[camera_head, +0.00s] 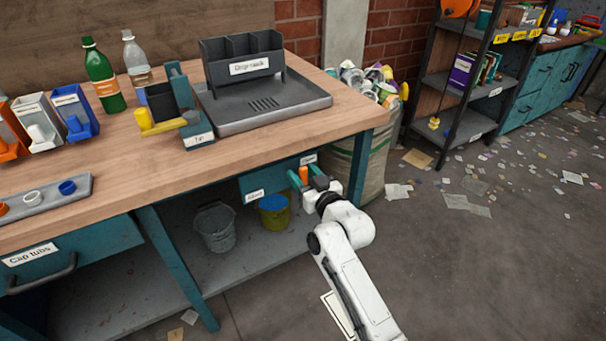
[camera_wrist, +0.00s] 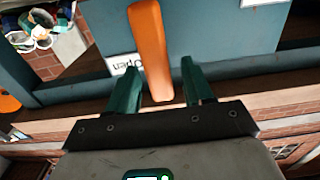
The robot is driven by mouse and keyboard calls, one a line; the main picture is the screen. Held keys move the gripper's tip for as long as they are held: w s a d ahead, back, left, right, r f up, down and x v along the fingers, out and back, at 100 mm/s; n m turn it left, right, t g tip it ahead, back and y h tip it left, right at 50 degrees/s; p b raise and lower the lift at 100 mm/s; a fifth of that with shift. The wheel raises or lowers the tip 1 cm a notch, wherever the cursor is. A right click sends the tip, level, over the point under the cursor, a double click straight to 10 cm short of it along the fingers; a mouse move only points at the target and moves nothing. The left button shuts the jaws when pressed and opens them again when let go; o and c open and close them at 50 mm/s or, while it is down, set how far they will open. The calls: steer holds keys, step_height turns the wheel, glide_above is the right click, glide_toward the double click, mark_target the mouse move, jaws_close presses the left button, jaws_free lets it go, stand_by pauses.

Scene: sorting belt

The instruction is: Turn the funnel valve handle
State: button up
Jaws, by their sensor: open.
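The orange valve handle (camera_head: 304,173) is on a teal panel (camera_head: 272,183) under the front edge of the workbench. The panel has a white label at its right, beside the handle, and another label (camera_head: 255,195) at lower left. In the wrist view the long orange handle (camera_wrist: 150,42) crosses the panel, next to an upside-down "Open" label (camera_wrist: 122,63). My gripper (camera_head: 309,187) is open, with its green fingers (camera_wrist: 160,85) on either side of the handle's end. Gaps show between handle and fingers; I cannot tell whether either touches. The funnel itself is not identifiable.
The workbench (camera_head: 120,165) holds a grey tray with a "Drip rack", bottles and small bins. A grey bucket (camera_head: 215,228) and a yellow bucket (camera_head: 274,213) stand on the lower shelf. A full sack (camera_head: 360,170) stands behind the gripper. Floor at right is open, with scraps.

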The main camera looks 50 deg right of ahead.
steer(key=shift+w, duration=0.2)
jaws_close()
stand_by(0.4)
